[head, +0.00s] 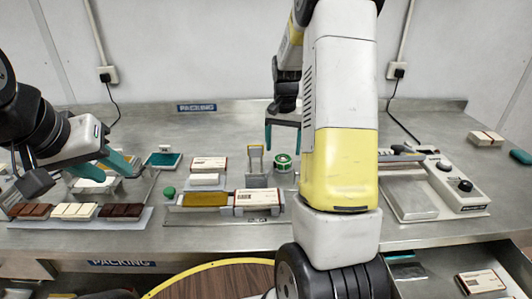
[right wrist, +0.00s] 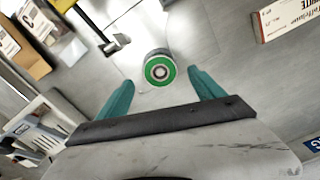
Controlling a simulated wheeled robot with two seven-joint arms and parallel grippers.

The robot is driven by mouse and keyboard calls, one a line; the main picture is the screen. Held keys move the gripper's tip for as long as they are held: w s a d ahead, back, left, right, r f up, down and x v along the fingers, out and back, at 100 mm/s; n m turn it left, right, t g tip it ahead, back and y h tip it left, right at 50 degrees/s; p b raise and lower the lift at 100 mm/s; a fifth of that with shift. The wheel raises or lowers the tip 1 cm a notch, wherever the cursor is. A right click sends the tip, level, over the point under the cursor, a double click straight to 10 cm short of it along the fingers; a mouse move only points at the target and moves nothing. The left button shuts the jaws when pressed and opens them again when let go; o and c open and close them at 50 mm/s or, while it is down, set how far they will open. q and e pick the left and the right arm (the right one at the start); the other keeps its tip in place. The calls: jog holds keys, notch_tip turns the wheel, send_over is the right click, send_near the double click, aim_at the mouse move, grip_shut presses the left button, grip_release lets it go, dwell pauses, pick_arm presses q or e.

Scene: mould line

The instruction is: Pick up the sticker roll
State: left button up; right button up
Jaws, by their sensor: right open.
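In the right wrist view the roll (right wrist: 160,70) lies between and just beyond the tips of my right gripper (right wrist: 158,60). The teal fingers are spread wide on either side, apart from the roll. In the head view my right gripper (head: 283,138) hangs beside and above the roll, partly hidden by my arm. My left gripper (head: 103,170) is at the left, its teal fingers over the chocolate area; a gap shows between them.
A grey stand (head: 255,165) is close left of the roll. Boxes (head: 258,198) and a green round item (head: 168,192) lie nearby. Chocolate bars (head: 74,211) lie on a tray at left. A sealer machine (head: 445,185) stands at right. Table between roll and back wall is clear.

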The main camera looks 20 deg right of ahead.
aim_at(283, 158)
notch_tip(283, 158, down, 5)
jog(key=shift+w+d+r, duration=0.1)
jog(key=shift+w, duration=0.05)
jog(key=c, duration=1.4)
jog(key=shift+c, duration=0.2)
